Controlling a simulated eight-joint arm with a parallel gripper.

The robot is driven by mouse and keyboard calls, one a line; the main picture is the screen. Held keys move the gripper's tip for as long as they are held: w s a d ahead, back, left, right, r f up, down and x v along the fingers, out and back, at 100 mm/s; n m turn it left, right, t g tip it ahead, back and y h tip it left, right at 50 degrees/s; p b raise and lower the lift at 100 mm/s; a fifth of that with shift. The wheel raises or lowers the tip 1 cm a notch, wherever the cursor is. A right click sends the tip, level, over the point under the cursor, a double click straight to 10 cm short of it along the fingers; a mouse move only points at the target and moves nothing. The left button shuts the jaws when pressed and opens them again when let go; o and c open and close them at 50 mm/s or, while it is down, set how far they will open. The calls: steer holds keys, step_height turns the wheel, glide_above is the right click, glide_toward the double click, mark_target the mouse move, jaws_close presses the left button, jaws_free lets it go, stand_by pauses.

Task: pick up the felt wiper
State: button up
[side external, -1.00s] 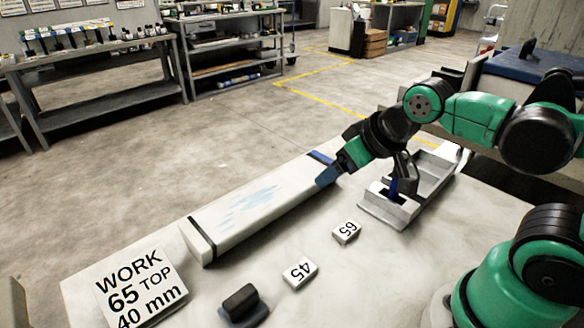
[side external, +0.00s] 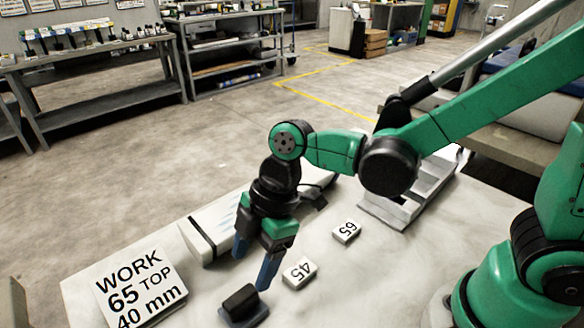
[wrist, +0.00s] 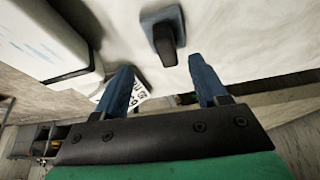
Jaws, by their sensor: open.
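The felt wiper (side external: 243,305) is a dark block with a raised black grip on a blue-grey base. It rests on the white table near its front edge. In the wrist view the wiper (wrist: 164,36) shows at the top, ahead of the fingertips and roughly between them. My gripper (side external: 252,271) is above and just behind the wiper, pointing down, with its two blue fingers spread apart. The wrist view also shows my gripper (wrist: 160,65) with nothing between its fingers. I see no contact with the wiper.
A long white box-shaped liner (side external: 206,228) with a black band lies behind my gripper, partly hidden by it. A sign (side external: 140,288) stands left. A grey tray (side external: 385,211) is at the right.

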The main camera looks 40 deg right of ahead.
mark_target(241, 295)
steer(key=shift+s+a+f+n, duration=0.25)
steer(key=shift+a+f+n, duration=0.2)
steer(key=shift+a+n, duration=0.15)
steer(key=shift+x, duration=2.65)
jaws_close()
